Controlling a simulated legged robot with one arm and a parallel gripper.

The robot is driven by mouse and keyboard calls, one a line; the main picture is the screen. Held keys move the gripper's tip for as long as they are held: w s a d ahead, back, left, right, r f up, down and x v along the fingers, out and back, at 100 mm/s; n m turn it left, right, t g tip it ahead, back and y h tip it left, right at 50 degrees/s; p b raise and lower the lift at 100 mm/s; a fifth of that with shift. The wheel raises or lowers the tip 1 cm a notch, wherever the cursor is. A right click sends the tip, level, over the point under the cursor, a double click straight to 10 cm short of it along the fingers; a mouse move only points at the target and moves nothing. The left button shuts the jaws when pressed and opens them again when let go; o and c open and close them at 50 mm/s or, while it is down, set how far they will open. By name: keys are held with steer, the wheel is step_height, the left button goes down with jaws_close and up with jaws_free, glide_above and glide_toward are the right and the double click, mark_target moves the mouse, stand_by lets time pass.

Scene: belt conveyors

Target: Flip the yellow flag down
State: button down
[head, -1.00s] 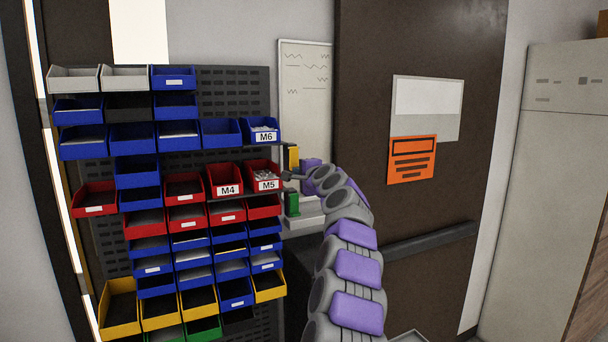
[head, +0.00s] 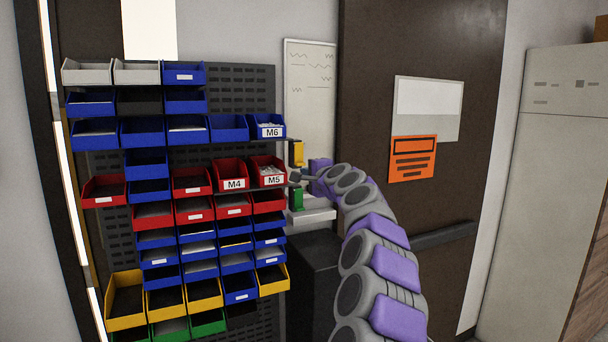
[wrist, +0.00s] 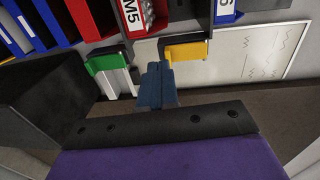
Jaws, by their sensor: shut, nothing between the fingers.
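The yellow flag (head: 297,152) sticks up at the right edge of the bin rack, beside the M6 bin. In the wrist view the yellow flag (wrist: 187,51) extends from a black mount, just right of my fingertips. The green flag (head: 298,199) hangs down lower on the same edge; it also shows in the wrist view (wrist: 104,63), left of my fingers. My gripper (head: 294,177) is shut and empty, level with the gap between the two flags. Its blue fingers (wrist: 157,70) look close to the yellow flag's mount; I cannot tell whether they touch.
The rack holds many bins, with the M5 bin (head: 268,172) and M6 bin (head: 266,127) nearest the flags. A whiteboard (head: 311,95) hangs behind. A brown door (head: 420,45) with an orange sign (head: 412,159) stands to the right. A dark cabinet (head: 314,265) stands below.

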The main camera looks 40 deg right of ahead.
steer(key=d+f+v, duration=0.1)
steer(key=v, duration=0.6)
steer(key=a+f+n+g+y+b, duration=0.2)
steer(key=a+f+n+y, duration=0.15)
steer(key=a, duration=0.85)
steer(key=a+f+n+g+y+b, duration=0.1)
steer(key=a+f+n+y+b, duration=0.25)
steer(key=a, duration=0.85)
steer(key=s+a+f+n+g+y, duration=0.1)
steer(key=s+a+f+n+g, duration=0.15)
steer(key=s+a+f, duration=0.35)
steer(key=s+a+f+n+g, duration=0.2)
steer(key=a+f+n, duration=0.2)
steer(key=a, duration=0.4)
steer(key=s+a+f+n+g+b, duration=0.1)
steer(key=s+a+f+n+g, duration=0.15)
steer(key=s+f, duration=0.5)
steer(key=s+a+f+n+g+b, duration=0.2)
steer(key=s+a+f+g, duration=0.1)
steer(key=s+f, duration=0.45)
steer(key=s+d+f+n+g+h+b, duration=0.1)
steer(key=s+d+f+g+h, duration=0.1)
steer(key=s+f, duration=0.4)
steer(key=s+d+f+n+g+h+b, duration=0.1)
steer(key=s+f, duration=0.5)
steer(key=s, duration=0.8)
steer(key=shift+s+d+n+g+h+b, duration=0.35)
steer(key=shift+d+g+h, duration=0.2)
steer(key=shift+g, duration=0.65)
